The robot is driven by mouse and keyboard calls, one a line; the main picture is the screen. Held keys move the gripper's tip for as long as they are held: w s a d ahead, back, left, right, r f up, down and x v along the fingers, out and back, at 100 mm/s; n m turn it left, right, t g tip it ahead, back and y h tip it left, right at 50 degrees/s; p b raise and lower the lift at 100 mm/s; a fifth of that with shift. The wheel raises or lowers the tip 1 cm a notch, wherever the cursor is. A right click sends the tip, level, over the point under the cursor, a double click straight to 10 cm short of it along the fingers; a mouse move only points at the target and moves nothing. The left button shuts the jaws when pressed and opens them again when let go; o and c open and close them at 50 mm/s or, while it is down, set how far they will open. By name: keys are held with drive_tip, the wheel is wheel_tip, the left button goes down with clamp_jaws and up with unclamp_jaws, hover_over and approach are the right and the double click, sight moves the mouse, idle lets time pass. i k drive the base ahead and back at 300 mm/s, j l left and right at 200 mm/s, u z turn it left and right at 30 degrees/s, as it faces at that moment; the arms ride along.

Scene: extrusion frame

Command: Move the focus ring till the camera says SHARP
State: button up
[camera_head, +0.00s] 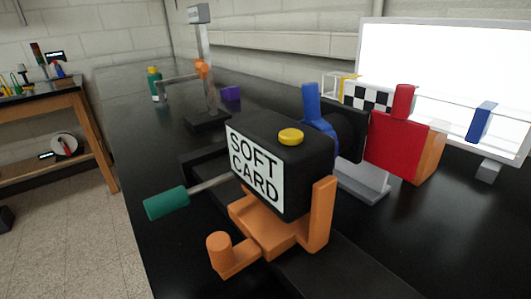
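The camera (302,146) is a black box on an orange mount (272,232), near the middle of the view. The pale label on its back (253,166) reads "SOFT CARD". A yellow button (291,137) is on its top. A blue ring with an upright tab (312,102) sits around the front of the camera, behind the black lens part (350,132); it looks like the focus ring. Its lower part is hidden by the body. A green-handled rod (167,203) sticks out to the left. A black-and-white checkered card (367,97) stands beyond the lens. My gripper is not in view.
A red block (395,146) with a red tab stands right of the lens. A bright white panel (450,75) stands behind, with a blue piece (481,121) before it. A post stand (208,120) is farther back. The black bench (160,240) is bare at front left.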

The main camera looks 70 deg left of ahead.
sight(310, 91)
drive_tip(key=k+j+u, duration=0.1)
drive_tip(key=u, duration=0.4)
drive_tip(key=k+j+u, duration=0.2)
drive_tip(key=u, duration=0.25)
